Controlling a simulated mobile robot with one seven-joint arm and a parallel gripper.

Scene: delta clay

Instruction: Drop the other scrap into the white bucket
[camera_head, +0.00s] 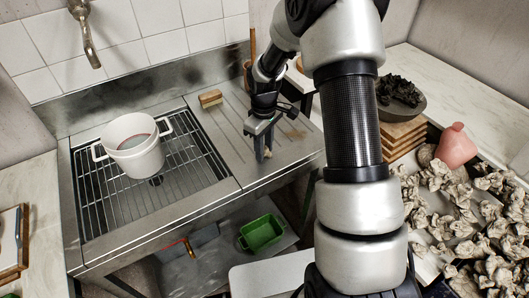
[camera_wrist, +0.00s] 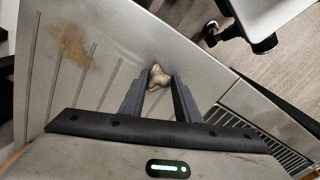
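The white bucket (camera_head: 140,158) stands upright on the sink's metal grating at the left in the head view, with a handle on each side. Its inside shows only partly, and I cannot tell what it holds. My gripper (camera_head: 263,152) points down over the ribbed steel drainboard, right of the bucket. In the wrist view a small, lumpy beige scrap (camera_wrist: 159,77) sits between the fingertips of my gripper (camera_wrist: 160,80). Both fingers appear to touch it. The scrap is low at the drainboard, and I cannot tell whether it is clear of the surface.
A wooden block brush (camera_head: 210,98) lies at the back of the drainboard (camera_head: 228,140). A tap (camera_head: 86,40) hangs above the bucket. A green tray (camera_head: 262,232) sits on the lower shelf. Several crumpled lumps (camera_head: 465,215) cover the right counter. A brown stain (camera_wrist: 75,45) marks the drainboard.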

